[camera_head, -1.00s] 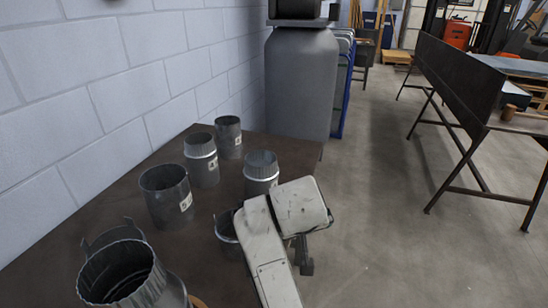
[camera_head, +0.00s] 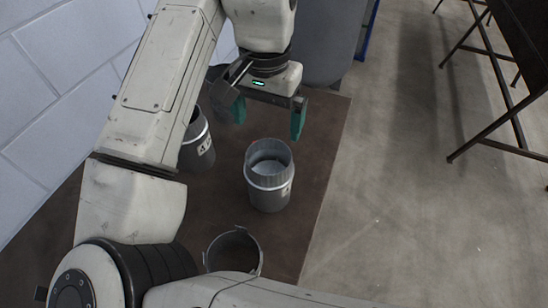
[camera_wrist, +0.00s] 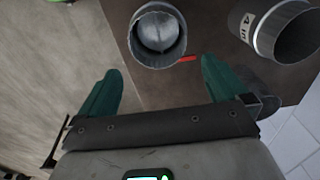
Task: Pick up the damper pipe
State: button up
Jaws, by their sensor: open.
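A grey metal pipe (camera_head: 268,193) with a pale disc inside, which looks like the damper pipe, stands upright on the brown table (camera_head: 313,190). In the wrist view this pipe (camera_wrist: 135,45) is at the top centre, its open end showing the disc and a small red piece beside its rim. My gripper (camera_head: 268,118) has green fingers spread apart with nothing between them. It is above and beyond the pipe in the head view. In the wrist view my gripper (camera_wrist: 162,68) has its fingertips just short of the pipe, apart from it.
A labelled pipe (camera_head: 198,152) stands to the left, partly behind my arm; it also shows in the wrist view (camera_wrist: 250,30). An open ring-like piece (camera_head: 233,250) stands nearer. A grey cabinet (camera_head: 325,45) is beyond the table.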

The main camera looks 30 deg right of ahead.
aim_at(268, 157)
jog(key=shift+s+a+f+p, duration=0.15)
jog(key=shift+f+p, duration=0.15)
jog(key=shift+f, duration=2.35)
jog(key=shift+s+f+p, duration=0.1)
jog(key=shift+f+p, duration=0.2)
jog(key=shift+f, duration=2.3)
jog(key=shift+c, duration=0.2)
jog(key=c, duration=1.3)
jog(key=shift+r, duration=0.1)
